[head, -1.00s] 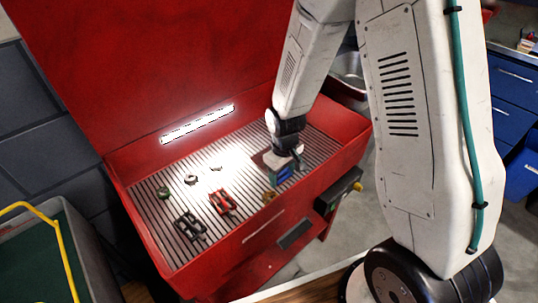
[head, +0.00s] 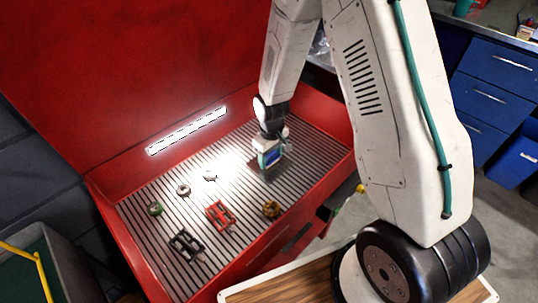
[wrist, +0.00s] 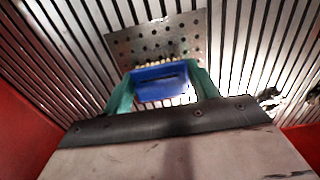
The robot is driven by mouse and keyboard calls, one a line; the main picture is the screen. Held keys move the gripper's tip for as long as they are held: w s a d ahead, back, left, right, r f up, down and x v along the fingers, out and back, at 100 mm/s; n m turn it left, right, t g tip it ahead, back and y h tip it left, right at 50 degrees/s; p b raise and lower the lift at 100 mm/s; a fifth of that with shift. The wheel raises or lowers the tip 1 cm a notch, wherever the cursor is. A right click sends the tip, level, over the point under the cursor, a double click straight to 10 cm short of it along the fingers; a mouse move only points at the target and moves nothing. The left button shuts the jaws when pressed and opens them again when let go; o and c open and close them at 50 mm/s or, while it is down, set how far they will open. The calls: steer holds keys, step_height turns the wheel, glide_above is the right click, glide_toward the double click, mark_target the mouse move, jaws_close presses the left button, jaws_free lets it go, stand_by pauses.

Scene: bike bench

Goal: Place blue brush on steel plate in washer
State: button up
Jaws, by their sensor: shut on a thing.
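The blue brush (wrist: 160,85) is held between the teal fingers of my gripper (wrist: 163,92). Its pale bristles point away from the wrist camera. In the head view, my gripper (head: 270,157) is shut on the brush inside the red washer (head: 240,262). The steel plate (wrist: 172,36), grey with round holes, lies on the slatted grate just beyond the brush in the wrist view. In the head view the plate is mostly hidden by my gripper. Whether the bristles touch the plate or grate, I cannot tell.
On the grate lie a red pedal (head: 220,214), a black pedal (head: 185,244), a brass-coloured part (head: 271,209), a green-tinged part (head: 155,209) and small metal parts (head: 184,189). The washer's walls surround the grate. A lit lamp strip (head: 187,130) is at the back.

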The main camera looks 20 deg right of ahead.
steer(key=shift+a+f, duration=0.25)
steer(key=shift+f, duration=0.1)
steer(key=o, duration=1)
steer(key=shift+f, duration=0.15)
steer(key=shift+c, duration=0.2)
steer(key=shift+d, duration=0.1)
step_height(320, 180, up, 13)
steer(key=s+d+r+m, duration=0.2)
steer(key=s+r, duration=0.9)
steer(key=r, duration=0.6)
steer(key=s+r+m, duration=0.1)
steer(key=s+r, duration=0.2)
steer(key=s, duration=0.5)
steer(key=s+d+r+m+t, duration=0.1)
steer(key=s+r, duration=0.2)
steer(key=s, duration=0.6)
steer(key=shift+s+r+m, duration=0.3)
steer(key=shift+r, duration=0.05)
